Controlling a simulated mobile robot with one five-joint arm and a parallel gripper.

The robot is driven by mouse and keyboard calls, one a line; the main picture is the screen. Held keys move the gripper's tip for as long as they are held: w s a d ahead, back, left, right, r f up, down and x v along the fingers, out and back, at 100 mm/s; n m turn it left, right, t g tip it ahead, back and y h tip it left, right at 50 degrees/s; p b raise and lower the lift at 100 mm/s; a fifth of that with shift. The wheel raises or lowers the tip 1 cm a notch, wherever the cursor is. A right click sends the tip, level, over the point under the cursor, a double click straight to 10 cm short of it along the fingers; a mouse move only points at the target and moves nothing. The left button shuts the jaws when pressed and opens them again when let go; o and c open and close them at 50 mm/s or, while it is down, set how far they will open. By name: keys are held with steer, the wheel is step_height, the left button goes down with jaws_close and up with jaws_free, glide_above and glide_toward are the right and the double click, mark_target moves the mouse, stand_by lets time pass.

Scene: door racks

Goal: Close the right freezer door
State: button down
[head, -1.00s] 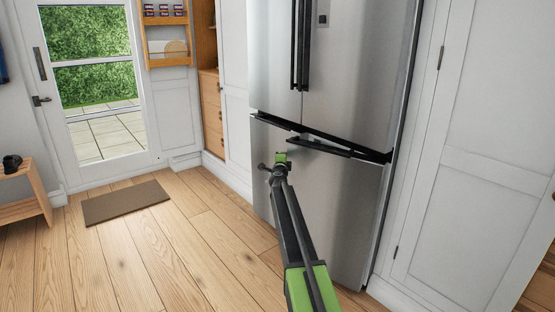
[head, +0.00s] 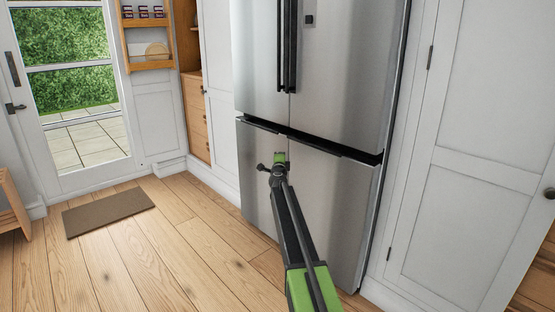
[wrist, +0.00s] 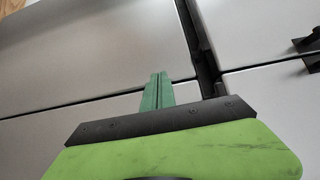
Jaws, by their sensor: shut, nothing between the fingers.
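The right freezer door (head: 336,205) is the lower right steel panel of the fridge in the head view. It looks flush or nearly flush with the left freezer door (head: 256,180), with a dark gap along its top edge. My gripper (head: 281,157) is in front of the seam between the two freezer doors, near their top. In the wrist view its green fingers (wrist: 157,92) are together and empty, over the steel panels. I cannot tell whether they touch the door.
The upper fridge doors (head: 340,70) look shut, with long dark handles. A white cabinet door (head: 465,150) stands at the right. A brown mat (head: 108,211) lies on the wooden floor. The floor at the left is mostly clear.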

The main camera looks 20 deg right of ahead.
steer(key=s+a, duration=0.4)
steer(key=a, duration=0.9)
steer(key=shift+s+a, duration=0.2)
